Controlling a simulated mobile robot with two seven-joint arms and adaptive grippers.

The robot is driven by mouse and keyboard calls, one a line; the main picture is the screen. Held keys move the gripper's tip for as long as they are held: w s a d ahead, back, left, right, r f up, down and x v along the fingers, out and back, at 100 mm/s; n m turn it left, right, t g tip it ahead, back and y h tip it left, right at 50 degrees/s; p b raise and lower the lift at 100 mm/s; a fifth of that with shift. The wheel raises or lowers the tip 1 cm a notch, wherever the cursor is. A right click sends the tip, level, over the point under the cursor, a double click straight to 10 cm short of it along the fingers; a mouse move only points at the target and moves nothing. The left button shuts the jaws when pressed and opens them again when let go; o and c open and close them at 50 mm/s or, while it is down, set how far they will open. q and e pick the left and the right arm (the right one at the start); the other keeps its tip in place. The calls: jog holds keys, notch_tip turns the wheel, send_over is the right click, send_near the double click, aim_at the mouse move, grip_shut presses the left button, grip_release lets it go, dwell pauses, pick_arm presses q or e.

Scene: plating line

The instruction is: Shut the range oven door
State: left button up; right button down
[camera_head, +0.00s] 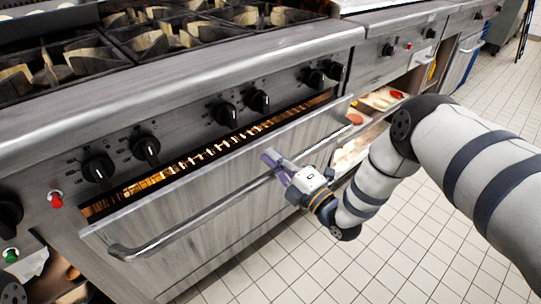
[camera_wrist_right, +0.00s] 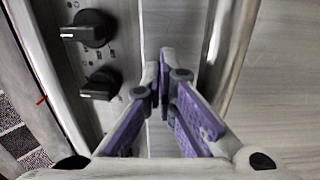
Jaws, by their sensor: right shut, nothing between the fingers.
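The range oven door (camera_head: 200,215) is a steel panel with a long bar handle (camera_head: 190,228). It stands partly open, its top edge tilted out from the range front, and the lit oven inside shows through the gap (camera_head: 215,150). My right gripper (camera_head: 272,160) is at the upper right part of the door, by the handle. In the right wrist view its purple-padded fingers (camera_wrist_right: 164,75) are closed together with nothing between them. Whether they touch the door cannot be told. My left gripper is not in view.
Black knobs (camera_head: 257,101) line the range front (camera_head: 180,115) above the door, and they also show in the right wrist view (camera_wrist_right: 92,28). Burners cover the top. Open shelves with food trays (camera_head: 382,98) stand to the right. The tiled floor (camera_head: 400,235) in front is clear.

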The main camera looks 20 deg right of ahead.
jog(key=shift+w+a, duration=0.2)
jog(key=shift+w, duration=0.35)
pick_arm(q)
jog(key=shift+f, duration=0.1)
pick_arm(e)
jog(key=shift+w, duration=0.1)
